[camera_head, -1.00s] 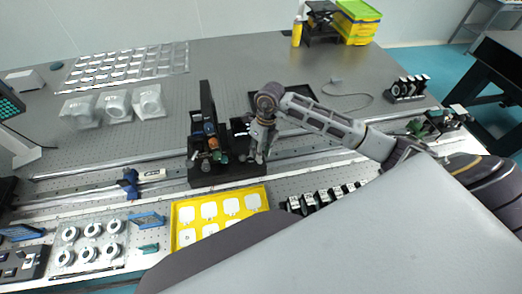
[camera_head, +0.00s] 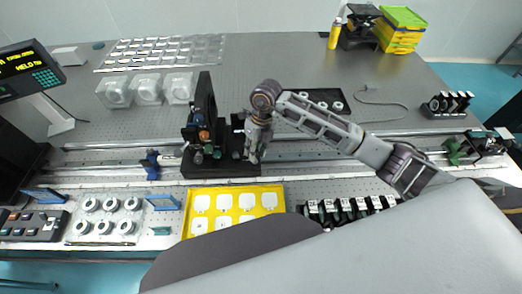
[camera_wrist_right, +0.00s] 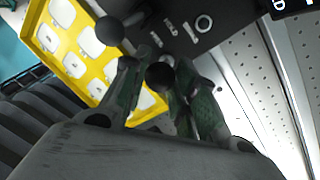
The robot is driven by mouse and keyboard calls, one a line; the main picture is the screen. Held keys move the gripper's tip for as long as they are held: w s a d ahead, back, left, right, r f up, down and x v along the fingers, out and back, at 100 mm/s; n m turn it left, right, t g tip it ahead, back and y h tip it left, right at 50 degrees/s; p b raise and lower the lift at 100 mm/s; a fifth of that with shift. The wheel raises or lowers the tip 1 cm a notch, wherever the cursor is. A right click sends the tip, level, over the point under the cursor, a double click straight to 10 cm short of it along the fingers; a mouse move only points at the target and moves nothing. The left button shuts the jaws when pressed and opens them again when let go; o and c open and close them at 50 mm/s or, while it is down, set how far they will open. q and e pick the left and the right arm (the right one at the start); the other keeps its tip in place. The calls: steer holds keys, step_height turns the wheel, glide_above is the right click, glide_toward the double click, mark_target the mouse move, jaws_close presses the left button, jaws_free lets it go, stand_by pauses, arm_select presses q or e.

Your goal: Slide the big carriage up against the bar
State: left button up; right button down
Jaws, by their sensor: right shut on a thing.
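The big carriage (camera_head: 222,171) is a black block with a tall upright plate and several small knobs, sitting across the rails left of centre in the head view. A short pale bar (camera_head: 170,160) lies on the rail just left of it, beside a blue clamp (camera_head: 151,166). The carriage's left edge is at the bar's right end; I cannot tell whether they touch. My right gripper (camera_head: 251,156) is at the carriage's right part. In the wrist view its fingers (camera_wrist_right: 162,78) are closed around a dark round knob (camera_wrist_right: 160,75). My left gripper is not in view.
A yellow tray (camera_head: 234,187) lies in front of the carriage. Several dark mounts (camera_head: 350,208) stand to its right. A green-and-black rail unit (camera_head: 462,149) sits far right. Clear plastic boxes (camera_head: 147,89) lie behind the rails. A display (camera_head: 28,70) stands at left.

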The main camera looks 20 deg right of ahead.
steer(key=shift+d, duration=0.1)
steer(key=c, duration=1.1)
jaws_free()
steer(key=shift+r, duration=0.1)
step_height(320, 180, up, 12)
steer(key=d, duration=0.2)
steer(key=shift+w+d+f, duration=0.15)
steer(key=shift+w+f, duration=0.05)
steer(key=shift+w, duration=0.2)
